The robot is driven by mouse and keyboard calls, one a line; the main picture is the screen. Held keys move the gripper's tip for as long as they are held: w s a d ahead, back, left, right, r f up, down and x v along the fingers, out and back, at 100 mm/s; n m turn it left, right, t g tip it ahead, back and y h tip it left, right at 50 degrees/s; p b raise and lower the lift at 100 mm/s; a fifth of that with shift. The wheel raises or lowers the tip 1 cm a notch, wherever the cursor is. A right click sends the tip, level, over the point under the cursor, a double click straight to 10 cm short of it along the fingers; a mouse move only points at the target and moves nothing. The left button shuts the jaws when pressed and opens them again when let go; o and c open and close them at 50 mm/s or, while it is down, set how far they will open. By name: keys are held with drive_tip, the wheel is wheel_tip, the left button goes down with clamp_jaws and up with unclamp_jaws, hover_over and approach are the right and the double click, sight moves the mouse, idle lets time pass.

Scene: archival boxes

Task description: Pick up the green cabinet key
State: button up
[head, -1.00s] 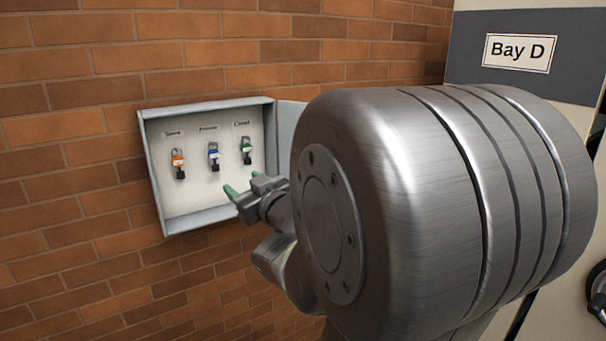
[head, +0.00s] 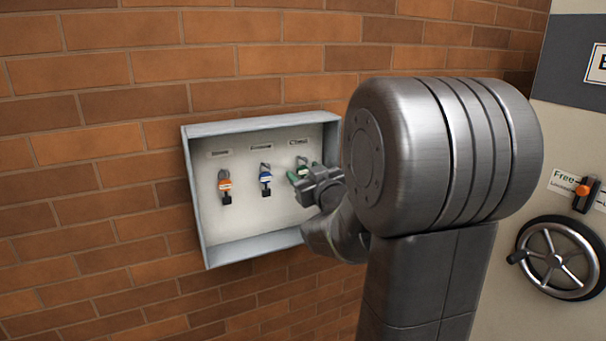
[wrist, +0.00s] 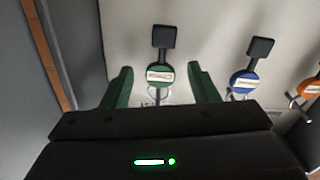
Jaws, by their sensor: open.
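The green key (head: 302,171) hangs at the right of a shallow grey wall cabinet (head: 228,262), partly hidden behind my gripper in the head view. In the wrist view the green key (wrist: 160,73) has a round green tag with a pale label and a black end. My gripper (head: 302,172) is at the cabinet's opening. In the wrist view my gripper (wrist: 160,86) is open, with one green fingertip on each side of the green key and gaps between.
A blue key (head: 265,178) hangs close beside the green one, and an orange key (head: 225,184) hangs farther left. The cabinet's side walls and brick wall (head: 100,200) bound the space. A handwheel (head: 560,257) is at the right.

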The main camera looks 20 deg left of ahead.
drive_tip(key=c, duration=1)
drive_tip(key=shift+c, duration=0.2)
